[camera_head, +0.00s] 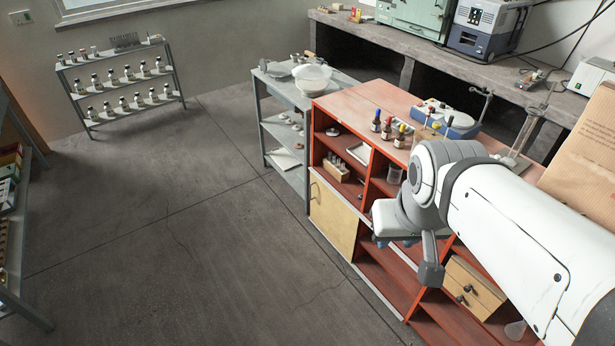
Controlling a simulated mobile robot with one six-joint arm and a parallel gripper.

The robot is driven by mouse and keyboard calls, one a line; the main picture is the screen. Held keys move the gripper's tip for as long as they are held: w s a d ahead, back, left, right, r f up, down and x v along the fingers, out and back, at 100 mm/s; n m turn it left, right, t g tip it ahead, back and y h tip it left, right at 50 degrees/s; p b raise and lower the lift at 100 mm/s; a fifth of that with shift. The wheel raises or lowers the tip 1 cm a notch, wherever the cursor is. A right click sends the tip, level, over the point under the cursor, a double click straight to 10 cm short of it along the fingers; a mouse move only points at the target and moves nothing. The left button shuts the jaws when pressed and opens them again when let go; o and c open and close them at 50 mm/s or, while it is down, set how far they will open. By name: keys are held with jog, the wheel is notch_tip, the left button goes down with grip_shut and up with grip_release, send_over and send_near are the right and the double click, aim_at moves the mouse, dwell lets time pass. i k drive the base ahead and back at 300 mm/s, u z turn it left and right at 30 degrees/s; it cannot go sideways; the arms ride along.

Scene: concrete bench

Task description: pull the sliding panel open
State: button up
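A pale wooden sliding panel (333,217) covers the lower left compartment of the red cabinet (375,97). A small handle shows near the panel's upper left edge. The compartments to its right stand open. My gripper (406,236) is in front of the cabinet, to the right of the panel and apart from its handle in the picture. My white arm reaches in from the lower right and hides part of the cabinet. The fingers are small and partly hidden, so I cannot tell whether they are open or shut.
Dropper bottles (387,128) and a blue-grey device (446,118) stand on the cabinet top. A wooden drawer box (474,288) sits in a lower compartment. A grey shelf cart (285,125) adjoins the cabinet's left end. The floor (200,240) to the left is clear.

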aim_at(340, 224)
jog(key=u, duration=0.6)
jog(key=i, duration=1.8)
jog(key=z, duration=0.15)
